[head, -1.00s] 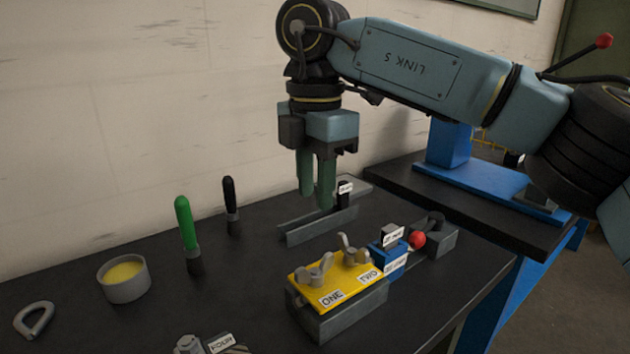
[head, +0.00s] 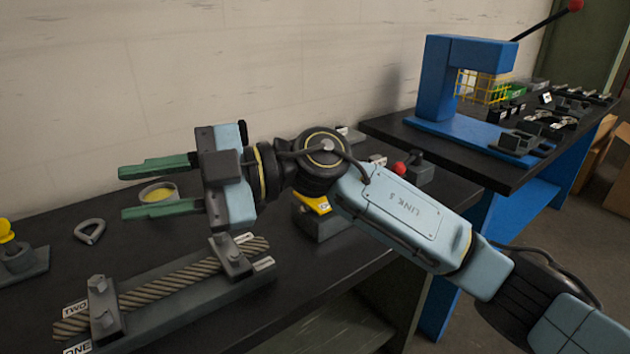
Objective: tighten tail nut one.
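A twisted rope (head: 170,283) lies along a grey base (head: 205,298) at the front of the bench. Two grey clamp blocks hold it. The left clamp (head: 106,308) carries grey nuts, with labels TWO (head: 75,308) and ONE (head: 77,348) beside it, ONE being nearest the bottom edge. The right clamp (head: 234,262) also has nuts; its labels are too small to read. My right gripper (head: 121,193) is open and empty, its green fingers pointing left, above and behind the rope fixture and apart from it. My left gripper is not in view.
A grey pot of yellow stuff (head: 158,193) stands behind the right fingers. A metal hook or shackle (head: 90,231) lies nearby. A yellow-topped holder (head: 8,238) is at the left edge. My arm partly hides the yellow plate block (head: 313,204). A blue press (head: 465,60) stands right.

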